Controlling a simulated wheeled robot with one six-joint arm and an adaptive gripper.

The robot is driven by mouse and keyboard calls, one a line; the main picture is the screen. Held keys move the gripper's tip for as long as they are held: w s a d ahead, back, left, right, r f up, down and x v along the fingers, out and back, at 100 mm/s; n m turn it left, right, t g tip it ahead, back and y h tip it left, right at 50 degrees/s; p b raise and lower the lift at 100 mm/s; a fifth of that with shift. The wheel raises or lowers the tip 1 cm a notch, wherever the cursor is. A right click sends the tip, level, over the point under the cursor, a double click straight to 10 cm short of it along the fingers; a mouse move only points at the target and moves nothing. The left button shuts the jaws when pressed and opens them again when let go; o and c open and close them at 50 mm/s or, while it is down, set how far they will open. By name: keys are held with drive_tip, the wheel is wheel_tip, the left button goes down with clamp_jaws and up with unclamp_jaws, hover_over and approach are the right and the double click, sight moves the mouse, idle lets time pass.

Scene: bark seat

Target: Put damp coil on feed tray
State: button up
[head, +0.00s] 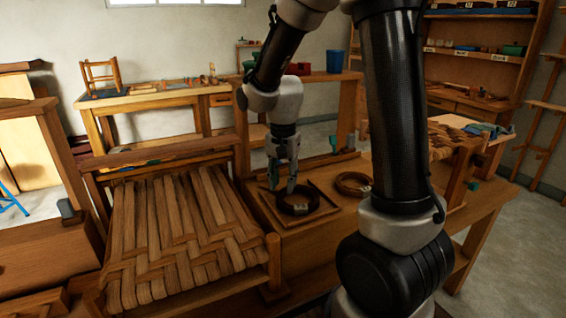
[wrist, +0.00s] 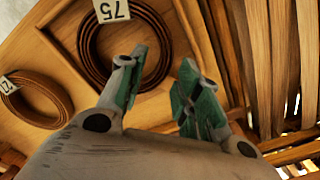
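A dark brown coil (head: 300,203) with a white tag lies inside a shallow square wooden tray (head: 327,194) on the bench. In the wrist view this coil (wrist: 86,52) carries a tag reading 75, and the tray rim (wrist: 188,25) runs around it. A lighter brown coil (head: 352,179), also tagged, lies on the bench right of the tray; it shows at the left of the wrist view (wrist: 18,104). My gripper (head: 283,188) points down at the dark coil's far left side. Its fingers (wrist: 157,88) are apart, with nothing visibly held. Whether they touch the coil is unclear.
A woven bark seat (head: 180,235) stands close on the left of the tray. A back bench (head: 150,100) holds a small chair model. Bare bench top lies around the lighter coil.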

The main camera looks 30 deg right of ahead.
wheel_tip(320, 180, up, 9)
drive_tip(key=s+d+r+n+t, duration=0.2)
drive_tip(key=s+r+n, duration=0.1)
drive_tip(key=s, duration=0.6)
drive_tip(key=s+d+r+n+t, duration=0.2)
drive_tip(key=s+n, duration=0.4)
drive_tip(key=s, duration=0.4)
drive_tip(key=shift+d+r, duration=0.55)
drive_tip(key=shift+d, duration=0.1)
drive_tip(key=shift+s, duration=0.1)
